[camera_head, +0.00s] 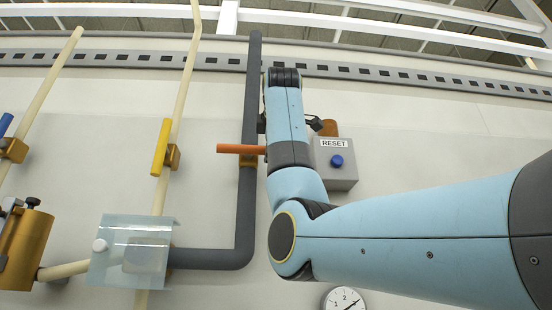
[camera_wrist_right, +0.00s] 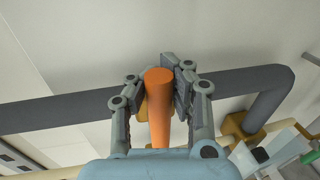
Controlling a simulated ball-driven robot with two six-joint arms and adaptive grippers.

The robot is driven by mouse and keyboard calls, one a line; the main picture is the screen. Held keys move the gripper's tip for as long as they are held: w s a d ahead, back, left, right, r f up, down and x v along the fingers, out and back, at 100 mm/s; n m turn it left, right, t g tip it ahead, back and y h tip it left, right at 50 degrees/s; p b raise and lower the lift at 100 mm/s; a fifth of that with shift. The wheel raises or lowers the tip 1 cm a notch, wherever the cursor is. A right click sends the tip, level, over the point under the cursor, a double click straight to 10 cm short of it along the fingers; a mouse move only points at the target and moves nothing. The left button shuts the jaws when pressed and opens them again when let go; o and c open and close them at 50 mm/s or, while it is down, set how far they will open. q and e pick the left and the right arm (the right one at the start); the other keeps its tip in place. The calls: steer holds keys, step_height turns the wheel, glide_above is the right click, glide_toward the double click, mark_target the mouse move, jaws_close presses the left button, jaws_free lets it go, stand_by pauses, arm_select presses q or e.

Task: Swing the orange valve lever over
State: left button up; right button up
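The orange valve lever (camera_head: 238,149) sticks out level to the left from a brass valve body on the dark grey vertical pipe (camera_head: 246,205). Its right part is hidden behind my right arm in the head view. In the right wrist view the orange lever (camera_wrist_right: 159,110) stands between the two fingers of my right gripper (camera_wrist_right: 160,88). The fingers are drawn in close on both sides of it and look closed on it. In the head view this gripper is mostly hidden by the arm. My left gripper is in neither view.
A grey RESET box (camera_head: 335,165) with a blue button is close right of my right gripper. A yellow lever (camera_head: 161,147) on a cream pipe stands to the left. A clear panel (camera_head: 130,235) is at lower left, and a round gauge (camera_head: 344,299) at the bottom.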

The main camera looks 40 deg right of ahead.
steer(key=o, duration=0.4)
steer(key=shift+s+a+r, duration=0.15)
steer(key=shift+a, duration=0.3)
steer(key=shift+s+a+r, duration=0.1)
steer(key=shift+s+a, duration=0.05)
steer(key=shift+a, duration=0.3)
steer(key=shift+o, duration=1.4)
steer(key=shift+s+a, duration=0.1)
steer(key=shift+a, duration=0.1)
steer(key=shift+o, duration=0.6)
steer(key=shift+d, duration=0.15)
steer(key=shift+w+d+f, duration=0.15)
steer(key=shift+w+d, duration=0.1)
steer(key=shift+d, duration=0.3)
steer(key=shift+s, duration=0.1)
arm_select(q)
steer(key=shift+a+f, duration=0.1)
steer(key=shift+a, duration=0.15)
arm_select(e)
steer(key=v, duration=1.2)
steer(key=shift+a+f, duration=0.1)
